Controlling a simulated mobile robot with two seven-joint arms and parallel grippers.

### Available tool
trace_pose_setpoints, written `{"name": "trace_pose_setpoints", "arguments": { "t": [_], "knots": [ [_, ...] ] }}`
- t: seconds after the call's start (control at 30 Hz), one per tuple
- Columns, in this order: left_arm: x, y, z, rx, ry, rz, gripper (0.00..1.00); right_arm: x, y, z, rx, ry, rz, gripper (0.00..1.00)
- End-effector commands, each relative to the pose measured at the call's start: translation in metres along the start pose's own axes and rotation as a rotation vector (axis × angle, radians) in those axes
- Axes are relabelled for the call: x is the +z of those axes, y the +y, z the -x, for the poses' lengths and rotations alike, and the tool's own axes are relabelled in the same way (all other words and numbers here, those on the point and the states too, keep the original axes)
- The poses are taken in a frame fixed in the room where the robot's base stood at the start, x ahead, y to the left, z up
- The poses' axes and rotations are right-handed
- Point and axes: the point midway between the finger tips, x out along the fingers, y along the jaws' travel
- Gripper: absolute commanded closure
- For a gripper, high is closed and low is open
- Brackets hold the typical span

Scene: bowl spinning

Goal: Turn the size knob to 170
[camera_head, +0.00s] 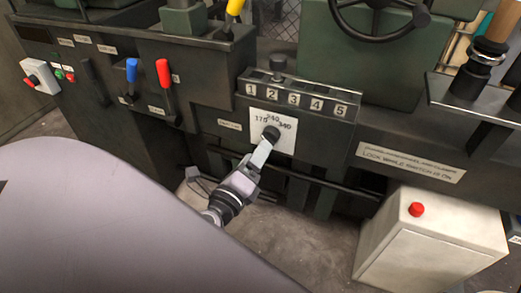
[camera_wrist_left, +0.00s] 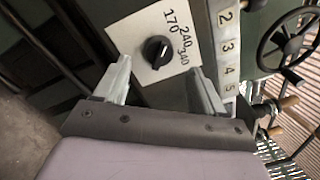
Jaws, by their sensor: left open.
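The size knob (camera_wrist_left: 157,51) is a round black knob on a white plate (camera_wrist_left: 125,35) marked 170, 240 and 340. A small pale mark shows on its number side, but I cannot tell exactly which number it points at. In the head view the knob (camera_head: 271,132) sits on the dark machine front, partly behind my left gripper. My left gripper (camera_wrist_left: 160,66) is open, with one finger on each side of the knob and nothing visibly held. In the head view the left gripper (camera_head: 266,142) reaches up to the plate from below. My right gripper is not in view.
A numbered strip (camera_head: 293,98) with a slider (camera_head: 277,66) is above the plate. Blue (camera_head: 132,70) and red (camera_head: 163,73) levers stand left of it. A white box with a red button (camera_head: 417,209) stands lower right. A handwheel (camera_head: 378,12) is above.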

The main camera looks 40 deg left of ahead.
Motion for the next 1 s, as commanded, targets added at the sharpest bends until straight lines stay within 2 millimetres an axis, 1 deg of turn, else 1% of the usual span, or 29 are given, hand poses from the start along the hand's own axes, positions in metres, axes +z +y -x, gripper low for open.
{"name": "trace_pose_setpoints", "arguments": {
  "t": [0.03,0.1,0.23,0.4,0.77,0.83,0.93,1.0],
  "knots": [
    [-0.002,0.002,0.006,0.001,0.001,0.001,0.3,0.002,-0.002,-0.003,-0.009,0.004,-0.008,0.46],
    [-0.001,0.002,0.012,0.0,0.001,0.001,0.3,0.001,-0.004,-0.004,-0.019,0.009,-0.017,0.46],
    [0.0,0.0,0.018,0.0,0.0,0.001,0.3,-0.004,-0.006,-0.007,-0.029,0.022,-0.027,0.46],
    [0.0,0.0,0.019,0.0,0.0,0.001,0.3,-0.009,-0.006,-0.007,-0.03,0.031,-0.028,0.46],
    [0.0,0.0,0.018,0.0,0.0,0.001,0.3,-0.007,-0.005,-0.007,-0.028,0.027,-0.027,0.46],
    [0.0,0.0,0.018,-0.001,0.001,-0.003,0.3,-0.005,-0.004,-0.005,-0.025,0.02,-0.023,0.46],
    [-0.003,-0.004,0.019,-0.014,0.011,-0.059,0.3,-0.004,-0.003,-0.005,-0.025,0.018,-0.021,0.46],
    [-0.007,-0.01,0.02,-0.038,0.03,-0.158,0.3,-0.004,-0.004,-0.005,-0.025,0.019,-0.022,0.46]
  ]
}}
